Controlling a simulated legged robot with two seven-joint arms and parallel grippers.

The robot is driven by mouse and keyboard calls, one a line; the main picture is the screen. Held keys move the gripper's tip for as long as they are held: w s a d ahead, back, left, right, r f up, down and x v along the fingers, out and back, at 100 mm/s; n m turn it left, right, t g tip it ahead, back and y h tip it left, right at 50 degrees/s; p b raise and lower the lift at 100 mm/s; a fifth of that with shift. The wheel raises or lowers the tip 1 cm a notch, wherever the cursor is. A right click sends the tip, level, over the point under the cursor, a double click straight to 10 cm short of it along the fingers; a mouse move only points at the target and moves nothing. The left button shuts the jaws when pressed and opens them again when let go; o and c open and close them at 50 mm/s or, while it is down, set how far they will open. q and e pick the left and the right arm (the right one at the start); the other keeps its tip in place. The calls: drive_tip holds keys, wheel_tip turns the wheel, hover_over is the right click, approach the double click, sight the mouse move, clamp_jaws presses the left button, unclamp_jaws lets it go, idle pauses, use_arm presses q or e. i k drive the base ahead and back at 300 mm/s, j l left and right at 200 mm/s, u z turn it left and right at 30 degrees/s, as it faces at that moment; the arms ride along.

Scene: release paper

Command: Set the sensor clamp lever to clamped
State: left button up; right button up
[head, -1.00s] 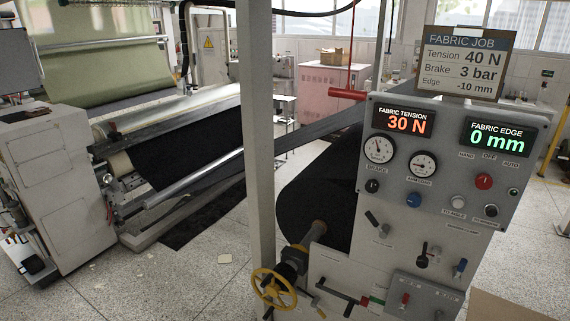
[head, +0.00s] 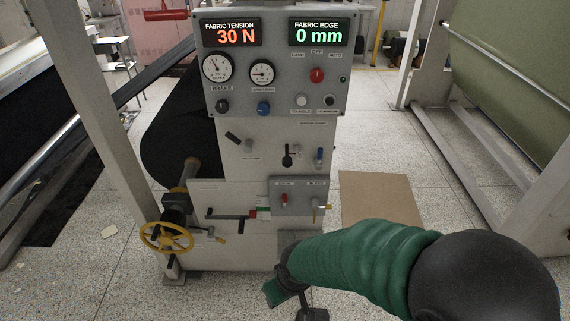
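The grey control stand (head: 274,95) faces me near the middle of the head view. Below its main panel are a slanted black lever (head: 234,138), a small black lever (head: 288,156) with a round knob, and a blue-handled lever (head: 319,156). The labels are too small to read, so I cannot tell surely which is the sensor clamp lever. My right arm comes in from the lower right in a green sleeve. My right gripper (head: 292,292) is below the levers, apart from them in the picture; its finger opening is unclear. My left gripper is out of view.
A yellow handwheel (head: 166,237) and a horizontal black handle (head: 232,216) sit low on the stand. A grey box (head: 297,186) with a red switch juts out there. A brown sheet (head: 380,198) lies on the floor. A post (head: 90,100) stands at left.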

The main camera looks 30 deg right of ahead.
sight(318, 163)
drive_tip(key=z, duration=1.3)
drive_tip(key=i+l+z, duration=0.2)
drive_tip(key=z, duration=0.2)
drive_tip(key=i+l+z, duration=0.1)
drive_tip(key=i+z, duration=0.3)
drive_tip(key=k, duration=0.1)
